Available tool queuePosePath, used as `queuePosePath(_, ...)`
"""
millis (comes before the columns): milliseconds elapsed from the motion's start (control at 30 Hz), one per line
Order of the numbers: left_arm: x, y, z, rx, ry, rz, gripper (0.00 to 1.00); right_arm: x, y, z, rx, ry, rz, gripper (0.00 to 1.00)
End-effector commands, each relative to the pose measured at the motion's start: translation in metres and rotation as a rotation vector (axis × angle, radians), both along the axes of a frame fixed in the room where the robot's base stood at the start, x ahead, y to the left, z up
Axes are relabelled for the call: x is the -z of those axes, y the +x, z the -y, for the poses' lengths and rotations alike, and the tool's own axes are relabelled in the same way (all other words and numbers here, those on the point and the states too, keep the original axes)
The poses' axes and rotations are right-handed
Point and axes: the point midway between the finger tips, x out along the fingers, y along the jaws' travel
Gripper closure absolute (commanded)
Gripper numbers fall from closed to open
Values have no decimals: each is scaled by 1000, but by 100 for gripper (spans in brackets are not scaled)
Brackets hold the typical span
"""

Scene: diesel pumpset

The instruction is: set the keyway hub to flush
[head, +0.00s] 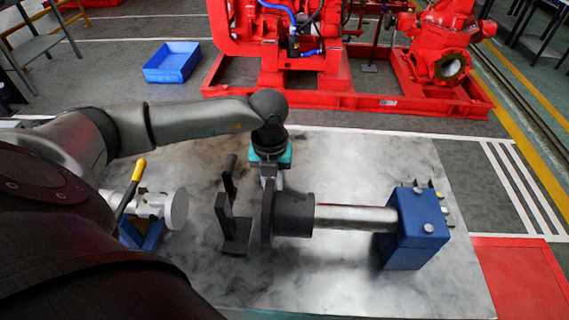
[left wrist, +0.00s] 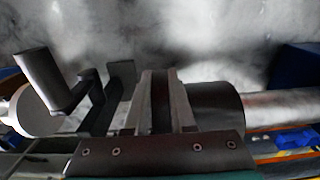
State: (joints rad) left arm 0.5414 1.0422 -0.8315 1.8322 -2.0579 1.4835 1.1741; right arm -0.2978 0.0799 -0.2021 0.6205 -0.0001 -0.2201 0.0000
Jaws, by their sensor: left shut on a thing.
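The keyway hub (head: 292,214) is a dark grey part with a wide disc-shaped flange on its left and a narrower round body on its right. It sits on the left end of a bare steel shaft (head: 352,218) that runs right into a blue block (head: 413,235). My left gripper (head: 269,182) reaches down from above and is shut on the hub's flange. In the left wrist view its two fingers (left wrist: 161,105) straddle the dark flange rim, with the hub body (left wrist: 216,108) beside them. The shaft end inside the hub is hidden. My right gripper is not in view.
A black upright bracket (head: 236,232) stands close left of the hub. Farther left is a white cylinder (head: 158,206) with a yellow-handled lever (head: 139,170) on a blue stand. Small parts lie behind the block. The metal tabletop (head: 340,285) is clear in front. A red pumpset stands beyond.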

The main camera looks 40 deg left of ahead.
Motion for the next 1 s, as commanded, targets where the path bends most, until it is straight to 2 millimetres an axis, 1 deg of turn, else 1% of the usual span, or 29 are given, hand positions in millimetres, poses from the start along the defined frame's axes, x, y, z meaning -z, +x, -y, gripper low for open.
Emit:
queuePosePath(33,-1,-1,-5,-3,12,-4,100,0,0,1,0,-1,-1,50)
queuePosePath(167,-1,-2,-7,-4,15,-7,100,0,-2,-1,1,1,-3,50)
queuePosePath(300,-1,-2,-7,-5,17,-7,100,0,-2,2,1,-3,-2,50)
queuePosePath(333,-1,-2,-7,-5,17,-7,74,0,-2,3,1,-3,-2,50)
queuePosePath(567,-1,-1,-6,-4,13,-5,48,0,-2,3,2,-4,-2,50)
queuePosePath(867,-3,-1,-3,-2,8,-2,48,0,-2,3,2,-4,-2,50)
queuePosePath(967,-12,0,-3,-1,7,0,48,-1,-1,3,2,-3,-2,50)
queuePosePath(1000,-17,0,-4,-1,8,1,48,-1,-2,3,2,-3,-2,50)
